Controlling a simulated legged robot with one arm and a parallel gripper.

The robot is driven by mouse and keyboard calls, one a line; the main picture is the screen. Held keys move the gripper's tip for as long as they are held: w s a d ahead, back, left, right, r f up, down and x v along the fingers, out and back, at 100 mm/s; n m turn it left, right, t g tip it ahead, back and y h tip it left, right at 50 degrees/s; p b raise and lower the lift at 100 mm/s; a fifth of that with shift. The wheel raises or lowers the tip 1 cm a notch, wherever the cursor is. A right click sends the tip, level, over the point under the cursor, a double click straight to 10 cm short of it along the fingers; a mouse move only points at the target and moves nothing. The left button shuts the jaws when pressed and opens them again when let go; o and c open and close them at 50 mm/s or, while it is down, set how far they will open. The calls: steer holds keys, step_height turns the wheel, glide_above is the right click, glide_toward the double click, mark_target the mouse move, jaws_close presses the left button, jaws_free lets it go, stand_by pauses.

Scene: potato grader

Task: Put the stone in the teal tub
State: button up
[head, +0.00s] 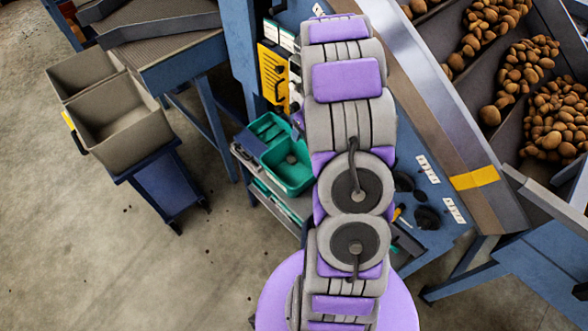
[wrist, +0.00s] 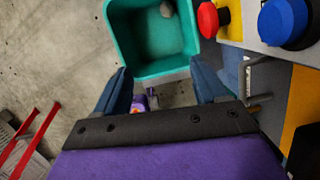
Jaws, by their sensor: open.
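The teal tub (head: 283,179) stands on a shelf unit left of my arm in the head view. The tub (wrist: 150,48) also fills the upper middle of the wrist view, beyond my fingertips. A small grey-beige stone (wrist: 167,9) lies inside the tub near the top edge of the wrist view. A small grey lump, which looks like this stone (head: 291,158), shows in the tub in the head view. My gripper (wrist: 161,68) is open, with nothing between its dark blue fingers. In the head view my arm hides the gripper.
A red button (wrist: 208,19) and a blue button (wrist: 283,20) stand close right of the tub. Grey bins (head: 130,130) stand on a blue cart at left. Potatoes (head: 555,115) lie in chutes at upper right. The floor (head: 130,265) at lower left is clear.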

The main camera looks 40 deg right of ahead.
steer(key=v, duration=0.4)
steer(key=shift+p, duration=0.3)
steer(key=s+a+r+n+g+y, duration=0.1)
steer(key=s+a+r+n, duration=0.2)
steer(key=a+r+n, duration=0.4)
steer(key=s+a+r+n, duration=0.25)
steer(key=a+n, duration=0.25)
steer(key=a, duration=0.4)
steer(key=s+a+r+n+g+y, duration=0.1)
steer(key=s+a+r+n, duration=0.25)
steer(key=a+n, duration=0.3)
steer(key=s+a+r+n+g, duration=0.1)
steer(key=s+a+n, duration=0.2)
steer(key=s+n, duration=0.3)
steer(key=s+a+r+n+g+h, duration=0.1)
steer(key=s+a+r+n, duration=0.1)
steer(key=s+n, duration=0.3)
steer(key=s+a+r+n+h, duration=0.1)
steer(key=s+a+r+n, duration=0.1)
steer(key=s+n, duration=0.4)
steer(key=s+a, duration=0.1)
steer(key=s, duration=0.1)
steer(key=shift+s+a+r+n+g, duration=0.25)
steer(key=shift+s+a+n+g, duration=0.05)
steer(key=shift+s+n+g, duration=0.1)
